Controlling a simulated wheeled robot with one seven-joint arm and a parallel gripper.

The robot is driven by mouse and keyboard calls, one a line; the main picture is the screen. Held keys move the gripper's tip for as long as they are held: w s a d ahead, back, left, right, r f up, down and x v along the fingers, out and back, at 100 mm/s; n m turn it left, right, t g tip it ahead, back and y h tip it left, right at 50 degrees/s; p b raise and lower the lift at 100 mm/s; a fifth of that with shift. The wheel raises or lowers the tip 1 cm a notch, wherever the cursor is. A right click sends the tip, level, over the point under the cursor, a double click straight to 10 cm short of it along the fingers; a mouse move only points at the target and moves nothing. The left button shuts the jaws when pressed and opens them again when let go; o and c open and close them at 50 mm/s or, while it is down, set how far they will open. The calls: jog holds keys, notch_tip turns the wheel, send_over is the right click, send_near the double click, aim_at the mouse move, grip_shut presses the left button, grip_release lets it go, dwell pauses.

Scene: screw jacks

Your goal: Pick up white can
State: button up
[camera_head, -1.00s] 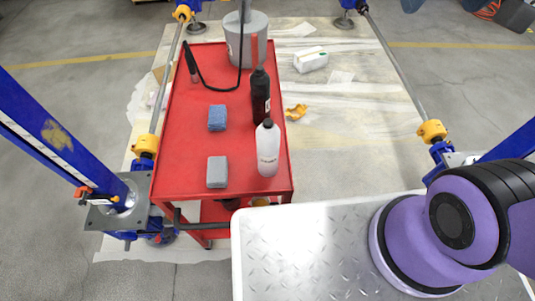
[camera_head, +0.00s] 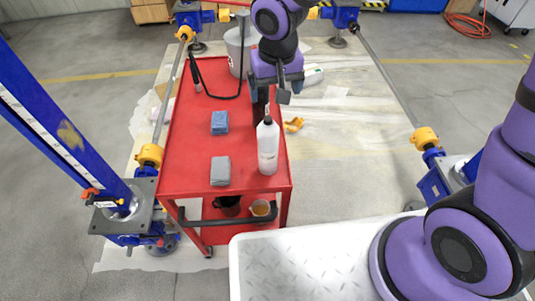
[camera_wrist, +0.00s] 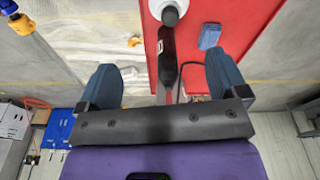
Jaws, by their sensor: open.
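The white can (camera_head: 268,150), bottle-shaped with a narrow top, stands upright near the front right of the red cart's top (camera_head: 195,150). In the wrist view the white can (camera_wrist: 171,11) is cut off at the top edge. My gripper (camera_head: 275,88) is open above the cart, behind the white can and apart from it. A black bottle (camera_wrist: 167,62) shows between the two blue fingers in the wrist view; in the head view my gripper and the can hide most of it.
A blue sponge (camera_head: 220,123) and a grey sponge (camera_head: 221,170) lie left of the can. A pale bucket (camera_head: 237,50) with a black hose stands at the back. Blue jack posts (camera_head: 65,130) flank the cart. A yellow object (camera_head: 293,125) lies on the floor sheet, right of the cart.

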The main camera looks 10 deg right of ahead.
aim_at(268, 118)
jog(key=shift+s+a+f, duration=0.35)
jog(key=shift+a+f, duration=0.45)
jog(key=shift+f, duration=0.45)
jog(key=shift+w+d+f, duration=0.1)
jog(key=shift+w+f, duration=0.15)
jog(key=shift+f, duration=1.4)
jog(key=shift+w+a+f, duration=0.1)
jog(key=shift+w+f, duration=0.1)
jog(key=shift+f, duration=1.5)
jog(key=shift+w+d+f, duration=0.1)
jog(key=shift+w+f, duration=0.15)
jog(key=shift+f, duration=1.4)
jog(key=c, duration=1.6)
